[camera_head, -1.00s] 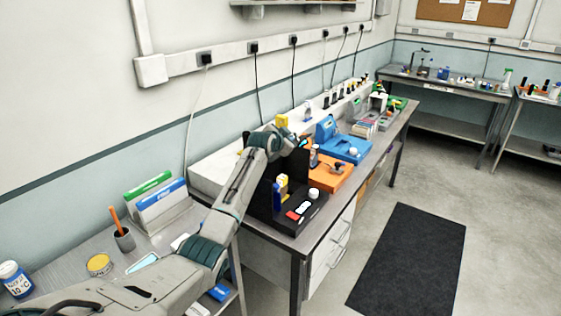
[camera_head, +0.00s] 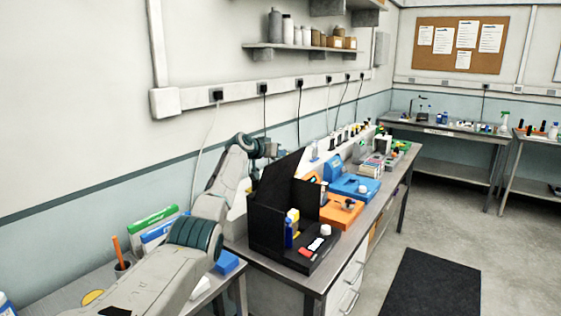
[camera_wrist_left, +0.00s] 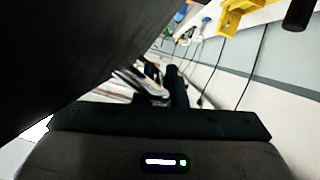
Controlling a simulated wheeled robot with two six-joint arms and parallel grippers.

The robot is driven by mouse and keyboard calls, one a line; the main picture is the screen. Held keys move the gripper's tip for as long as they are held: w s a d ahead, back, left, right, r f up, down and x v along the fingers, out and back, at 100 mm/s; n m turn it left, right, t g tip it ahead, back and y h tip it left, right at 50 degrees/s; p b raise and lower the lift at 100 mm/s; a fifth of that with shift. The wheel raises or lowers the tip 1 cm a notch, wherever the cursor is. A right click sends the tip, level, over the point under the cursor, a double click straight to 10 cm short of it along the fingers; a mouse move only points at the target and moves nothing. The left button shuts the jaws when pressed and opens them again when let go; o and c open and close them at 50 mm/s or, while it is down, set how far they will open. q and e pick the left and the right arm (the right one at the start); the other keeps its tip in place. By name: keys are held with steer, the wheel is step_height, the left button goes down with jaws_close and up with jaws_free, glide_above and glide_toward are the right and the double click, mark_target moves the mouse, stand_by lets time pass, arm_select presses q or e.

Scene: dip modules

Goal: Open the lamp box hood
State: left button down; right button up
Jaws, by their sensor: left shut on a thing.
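The black lamp box (camera_head: 262,226) stands on the near end of the long bench. Its black hood (camera_head: 279,178) is raised and tilted up above the box, so the inside shows from the front. A yellow and a blue item sit inside, with a white knob and red and white switches on the base. My left arm reaches behind the hood, and its gripper is mostly hidden there in the head view. In the left wrist view the left gripper (camera_wrist_left: 160,88) is shut, with the hood's dark surface (camera_wrist_left: 65,50) close beside it. My right gripper is not in view.
An orange device (camera_head: 341,211) and a blue device (camera_head: 354,187) stand farther along the bench. A blue block (camera_head: 227,262) and a pen cup (camera_head: 122,268) are near my arm on the left. The wall with its sockets and cables is close behind.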

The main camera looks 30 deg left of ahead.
arm_select(q)
steer(key=shift+a+n, duration=0.3)
steer(key=shift+a, duration=0.2)
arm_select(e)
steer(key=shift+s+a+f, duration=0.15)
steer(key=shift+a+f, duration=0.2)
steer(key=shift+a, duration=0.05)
arm_select(q)
steer(key=c, duration=1.8)
jaws_free()
steer(key=shift+o, duration=0.2)
